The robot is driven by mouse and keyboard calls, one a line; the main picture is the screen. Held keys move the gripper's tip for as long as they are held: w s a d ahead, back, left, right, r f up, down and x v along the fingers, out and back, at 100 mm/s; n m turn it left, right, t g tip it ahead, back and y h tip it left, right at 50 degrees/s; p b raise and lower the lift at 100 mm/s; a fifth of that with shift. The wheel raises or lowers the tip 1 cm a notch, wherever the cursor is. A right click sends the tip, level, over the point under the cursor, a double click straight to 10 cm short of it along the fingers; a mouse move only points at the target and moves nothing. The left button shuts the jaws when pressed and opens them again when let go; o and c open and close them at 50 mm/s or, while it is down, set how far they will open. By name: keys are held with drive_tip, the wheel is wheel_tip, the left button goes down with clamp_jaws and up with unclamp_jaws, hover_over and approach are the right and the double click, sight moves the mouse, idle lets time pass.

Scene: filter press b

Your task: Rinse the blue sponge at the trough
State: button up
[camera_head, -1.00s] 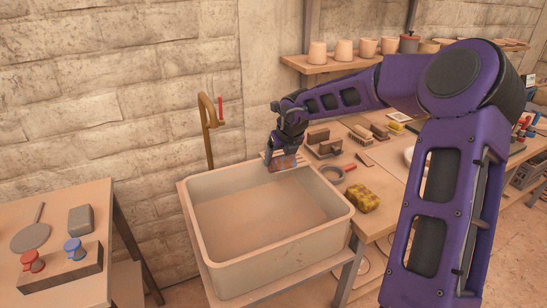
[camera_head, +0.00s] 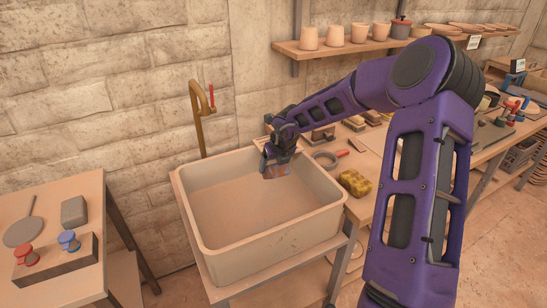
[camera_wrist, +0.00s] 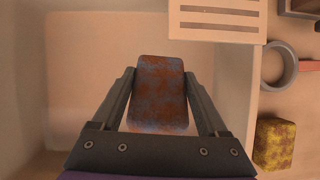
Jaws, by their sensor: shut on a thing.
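My gripper (camera_wrist: 161,100) is shut on the blue sponge (camera_wrist: 160,88), which is caked with reddish-brown dirt so that only patches of blue show. In the head view the sponge (camera_head: 276,171) is held over the back right part of the trough (camera_head: 205,228), near its rim. The trough is a pale rectangular basin, and its floor looks empty, with no water to be seen. A brass tap (camera_head: 200,118) with a red lever (camera_head: 212,97) rises behind the trough's back left edge, to the left of my gripper.
A yellow sponge (camera_head: 355,183) and a grey ring with a red handle (camera_head: 325,159) lie on the bench right of the trough. A slatted rack (camera_wrist: 217,20) sits by the rim. A side table (camera_head: 60,205) at left holds red and blue knobs (camera_head: 69,241).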

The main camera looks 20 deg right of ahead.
wheel_tip(320, 180, down, 9)
drive_tip(key=shift+f, duration=0.15)
drive_tip(key=shift+f+b, duration=0.65)
drive_tip(key=shift+f, duration=0.9)
idle(1.1)
drive_tip(key=shift+r+p, duration=0.75)
drive_tip(key=shift+r, duration=8.85)
